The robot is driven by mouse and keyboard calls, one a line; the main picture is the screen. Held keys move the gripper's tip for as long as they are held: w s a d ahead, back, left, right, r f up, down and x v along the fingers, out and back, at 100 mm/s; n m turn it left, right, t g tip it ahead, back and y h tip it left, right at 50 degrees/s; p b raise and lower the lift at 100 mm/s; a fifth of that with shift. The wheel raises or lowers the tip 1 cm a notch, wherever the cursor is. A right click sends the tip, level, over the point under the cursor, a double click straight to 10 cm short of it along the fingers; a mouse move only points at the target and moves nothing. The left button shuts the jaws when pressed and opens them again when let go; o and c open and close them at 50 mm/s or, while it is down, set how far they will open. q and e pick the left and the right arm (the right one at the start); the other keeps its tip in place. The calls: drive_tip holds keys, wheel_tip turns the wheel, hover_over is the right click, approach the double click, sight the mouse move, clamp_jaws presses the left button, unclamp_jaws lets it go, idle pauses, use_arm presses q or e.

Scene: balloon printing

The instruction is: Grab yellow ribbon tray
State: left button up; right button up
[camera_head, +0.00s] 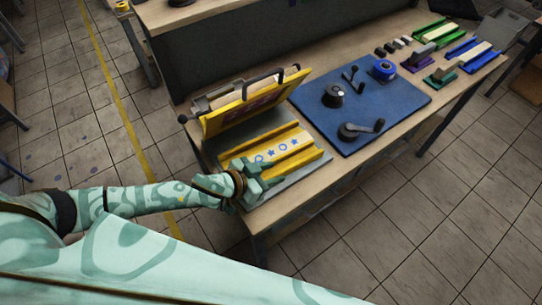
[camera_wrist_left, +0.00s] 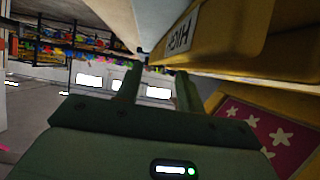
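The yellow ribbon tray (camera_head: 293,159) has raised yellow side rails and a pale ribbon with blue stars along its middle. It lies on the grey bed under a raised, tilted yellow frame (camera_head: 235,115). My left gripper (camera_head: 265,181) is at the tray's near left end, its fingers overlapping that end in the head view. In the left wrist view its two fingers (camera_wrist_left: 158,88) stand apart with nothing visible between them. A yellow part with a label (camera_wrist_left: 225,35) is close to the right finger. Contact with the tray cannot be told. My right gripper is not in view.
A blue board (camera_head: 365,110) with black knobs and handles lies right of the press on the wooden table. Green (camera_head: 430,30), blue (camera_head: 474,53) and purple (camera_head: 418,63) trays and small blocks stand at the far right. A pink panel with white stars (camera_wrist_left: 262,132) is right of my gripper.

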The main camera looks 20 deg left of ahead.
sight(284, 169)
use_arm(q)
drive_tip(key=x, duration=0.3)
drive_tip(key=shift+d, duration=0.1)
drive_tip(key=shift+w+d+f, duration=0.2)
drive_tip(key=shift+w, duration=0.1)
drive_tip(key=shift+s, duration=0.1)
drive_tip(key=shift+c, duration=0.9)
clamp_jaws()
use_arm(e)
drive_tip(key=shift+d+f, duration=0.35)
use_arm(q)
drive_tip(key=shift+r, duration=0.1)
